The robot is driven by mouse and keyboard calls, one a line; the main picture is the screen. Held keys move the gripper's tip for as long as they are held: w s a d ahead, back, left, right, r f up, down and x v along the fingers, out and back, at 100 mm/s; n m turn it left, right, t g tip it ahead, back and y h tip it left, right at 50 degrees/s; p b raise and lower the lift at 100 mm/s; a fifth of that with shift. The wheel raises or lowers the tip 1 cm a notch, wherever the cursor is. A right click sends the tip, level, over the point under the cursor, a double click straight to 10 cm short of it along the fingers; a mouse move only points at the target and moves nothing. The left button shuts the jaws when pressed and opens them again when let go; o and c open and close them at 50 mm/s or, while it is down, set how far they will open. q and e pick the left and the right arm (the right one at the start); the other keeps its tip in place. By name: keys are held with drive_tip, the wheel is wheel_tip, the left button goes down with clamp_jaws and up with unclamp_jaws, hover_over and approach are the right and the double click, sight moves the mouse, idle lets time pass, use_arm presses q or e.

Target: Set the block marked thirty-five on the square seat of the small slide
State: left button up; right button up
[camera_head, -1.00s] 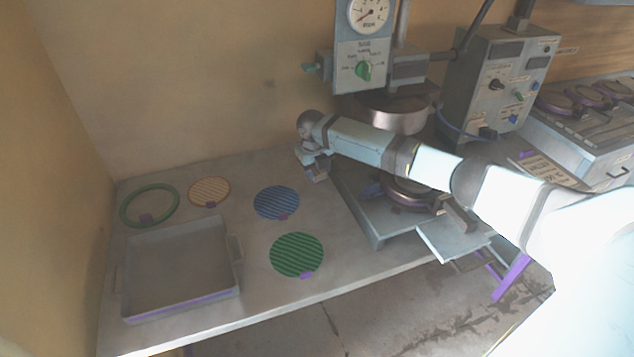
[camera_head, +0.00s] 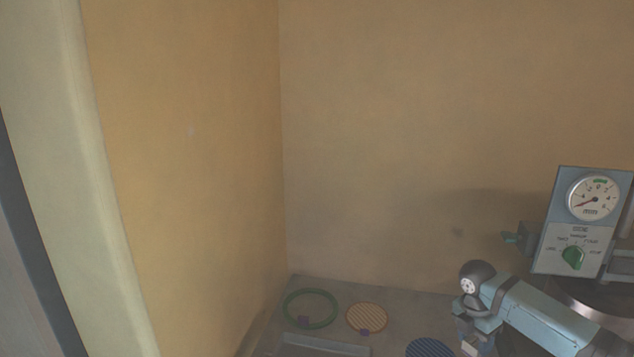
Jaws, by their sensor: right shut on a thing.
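My right gripper (camera_head: 474,344) is at the bottom edge of the head view, right of the middle, with its arm coming in from the lower right. It points down over the table beside the blue striped disc. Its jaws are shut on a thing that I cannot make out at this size. I see no number thirty-five, and no block can be told apart here. The small slide and its square seat are out of the picture. My left gripper is not in view.
A green ring (camera_head: 285,312), an orange striped disc (camera_head: 367,316) and a blue striped disc (camera_head: 430,349) lie on the table. A tray's rim (camera_head: 320,344) shows at the bottom. The press head (camera_head: 566,240), with gauge and green knob, stands right. Walls close the left and back.

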drive_tip(key=s+a+r+m+y+p, duration=0.1)
drive_tip(key=s+a+r+m+p, duration=0.2)
drive_tip(key=s+a+r+m, duration=0.2)
drive_tip(key=s+a+r+m+y+p, duration=0.2)
drive_tip(key=s+a+r+m, duration=0.4)
drive_tip(key=s+m, duration=0.5)
drive_tip(key=shift+s+a+r+m+p, duration=0.25)
drive_tip(key=shift+r+m+p, duration=0.45)
drive_tip(key=shift+m, duration=3)
drive_tip(key=shift+f, duration=0.25)
